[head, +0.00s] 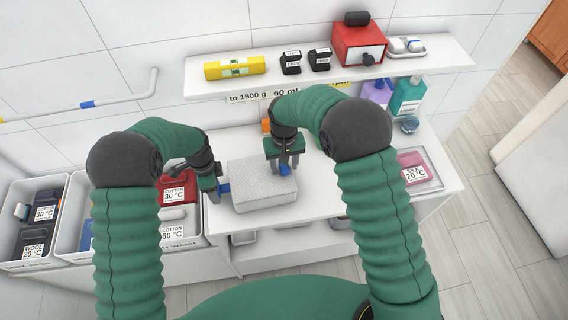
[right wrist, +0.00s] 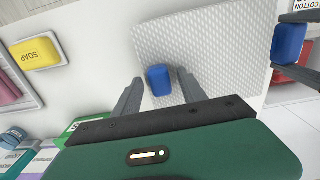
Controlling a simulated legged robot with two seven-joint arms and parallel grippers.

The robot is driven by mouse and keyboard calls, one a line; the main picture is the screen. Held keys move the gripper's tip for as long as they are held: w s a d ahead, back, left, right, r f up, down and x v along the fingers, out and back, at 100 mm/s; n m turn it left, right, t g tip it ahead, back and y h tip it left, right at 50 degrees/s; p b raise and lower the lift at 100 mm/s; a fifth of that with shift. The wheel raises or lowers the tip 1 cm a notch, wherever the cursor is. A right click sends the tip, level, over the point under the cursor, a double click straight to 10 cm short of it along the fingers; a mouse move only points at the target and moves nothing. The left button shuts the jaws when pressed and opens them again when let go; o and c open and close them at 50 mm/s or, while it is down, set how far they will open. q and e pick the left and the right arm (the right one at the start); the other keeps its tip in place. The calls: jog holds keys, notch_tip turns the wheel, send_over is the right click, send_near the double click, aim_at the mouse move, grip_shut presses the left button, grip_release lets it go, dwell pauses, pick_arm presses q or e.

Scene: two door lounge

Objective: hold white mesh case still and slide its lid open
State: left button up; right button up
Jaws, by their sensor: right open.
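The white mesh case (head: 262,190) sits on the white counter, a pale box with a woven texture, also in the right wrist view (right wrist: 205,45). A blue knob (right wrist: 159,80) stands on its lid. A blue side handle (head: 224,188) is on its left end and also shows in the right wrist view (right wrist: 288,43). My right gripper (head: 285,168) is open, its fingers on either side of the lid knob with gaps. My left gripper (head: 218,188) is at the side handle, its fingers (right wrist: 293,45) close against both sides of it. The lid looks closed.
A shelf (head: 440,58) above holds a yellow level (head: 235,67), black weights and a red box (head: 358,43). Laundry bins (head: 60,250) stand at the left.

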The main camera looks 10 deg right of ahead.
grip_shut()
dwell(1.4)
